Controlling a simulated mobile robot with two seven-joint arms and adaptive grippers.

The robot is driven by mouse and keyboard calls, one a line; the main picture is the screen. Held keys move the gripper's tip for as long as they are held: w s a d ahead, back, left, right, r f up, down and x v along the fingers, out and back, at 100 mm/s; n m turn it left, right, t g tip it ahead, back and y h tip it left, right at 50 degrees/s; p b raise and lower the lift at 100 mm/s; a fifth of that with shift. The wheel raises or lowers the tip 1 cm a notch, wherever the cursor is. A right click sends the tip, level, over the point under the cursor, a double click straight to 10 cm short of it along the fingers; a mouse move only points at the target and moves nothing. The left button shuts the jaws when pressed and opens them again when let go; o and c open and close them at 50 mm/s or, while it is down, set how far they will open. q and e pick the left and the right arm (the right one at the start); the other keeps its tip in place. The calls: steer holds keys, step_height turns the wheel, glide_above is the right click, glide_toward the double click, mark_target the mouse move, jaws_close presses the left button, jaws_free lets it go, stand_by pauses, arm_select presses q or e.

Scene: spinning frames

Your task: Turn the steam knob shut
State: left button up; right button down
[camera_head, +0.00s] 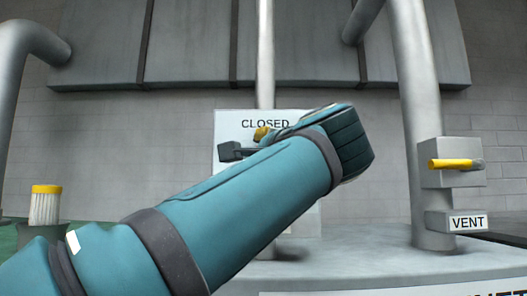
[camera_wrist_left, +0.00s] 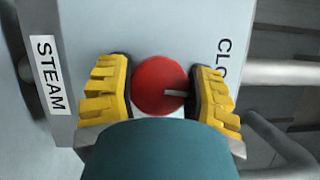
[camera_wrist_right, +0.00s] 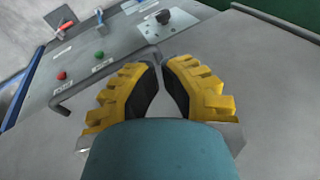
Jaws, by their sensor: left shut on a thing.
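The steam knob (camera_wrist_left: 158,86) is a round red knob on a grey panel (camera_wrist_left: 150,30), seen in the left wrist view. Its pale pointer line points right in that view, toward the side with the partly hidden "CLO…" lettering. A "STEAM" label (camera_wrist_left: 49,75) is on the opposite side. My left gripper (camera_wrist_left: 163,82) is shut on the knob, one yellow finger on each side. In the head view my left arm hides the knob, and the panel (camera_head: 228,120) reads "CLOSED" at its top. My right gripper (camera_wrist_right: 162,66) looks shut and empty, its fingertips close together.
A vertical pipe (camera_head: 415,110) stands at the right with a yellow-handled valve (camera_head: 450,163) and a "VENT" label (camera_head: 467,223). A yellow-topped spool (camera_head: 46,205) stands at the left. The right wrist view shows a control console (camera_wrist_right: 100,60) with small knobs and levers.

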arm_select(q)
steer(key=shift+n+g, duration=0.3)
steer(key=shift+n, duration=0.3)
steer(key=o, duration=1.2)
steer(key=v, duration=0.7)
steer(key=shift+s, duration=0.25)
